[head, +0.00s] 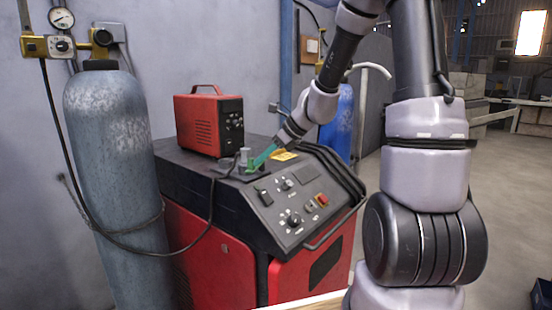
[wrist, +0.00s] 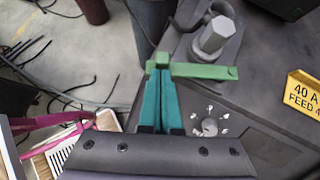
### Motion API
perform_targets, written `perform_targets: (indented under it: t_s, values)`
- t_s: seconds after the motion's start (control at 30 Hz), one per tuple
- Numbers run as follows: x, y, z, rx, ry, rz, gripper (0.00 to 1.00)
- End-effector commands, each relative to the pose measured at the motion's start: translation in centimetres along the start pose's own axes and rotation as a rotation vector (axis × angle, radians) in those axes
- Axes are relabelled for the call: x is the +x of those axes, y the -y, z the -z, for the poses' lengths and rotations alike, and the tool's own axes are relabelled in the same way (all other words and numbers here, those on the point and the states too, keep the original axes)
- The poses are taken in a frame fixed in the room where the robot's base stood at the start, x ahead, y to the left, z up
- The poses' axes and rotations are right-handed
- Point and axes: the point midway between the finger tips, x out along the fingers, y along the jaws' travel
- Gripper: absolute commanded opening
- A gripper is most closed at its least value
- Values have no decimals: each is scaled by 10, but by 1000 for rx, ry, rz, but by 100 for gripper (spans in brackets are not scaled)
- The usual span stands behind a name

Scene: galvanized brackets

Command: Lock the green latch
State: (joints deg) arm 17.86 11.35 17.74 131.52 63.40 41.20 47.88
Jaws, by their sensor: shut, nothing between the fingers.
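The green latch (wrist: 208,72) shows in the wrist view as a flat green bar lying across the top of the machine, beside a grey hex bolt (wrist: 212,36). In the head view the latch area is small and partly hidden by my gripper (head: 254,165). My gripper also shows in the wrist view (wrist: 161,66), with its teal fingers together and empty. Its tips are at the left end of the green bar. I cannot tell whether they touch it.
The red and dark machine (head: 215,240) has a sloping panel with knobs. A red box (head: 209,121) stands on its top behind my gripper. A yellow label (wrist: 305,92) lies right of the latch. A grey gas cylinder (head: 115,180) and a dark cable are at the left.

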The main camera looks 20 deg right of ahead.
Motion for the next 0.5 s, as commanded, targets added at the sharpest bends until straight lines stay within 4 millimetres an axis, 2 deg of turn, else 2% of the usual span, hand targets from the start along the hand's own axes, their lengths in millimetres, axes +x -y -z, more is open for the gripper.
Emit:
perform_targets:
  t_s: [0.3, 0.5]
  values:
    - [22, -8, -22, 9, 0, 9, 0]
    - [21, -7, -21, 11, 0, 11, 0]
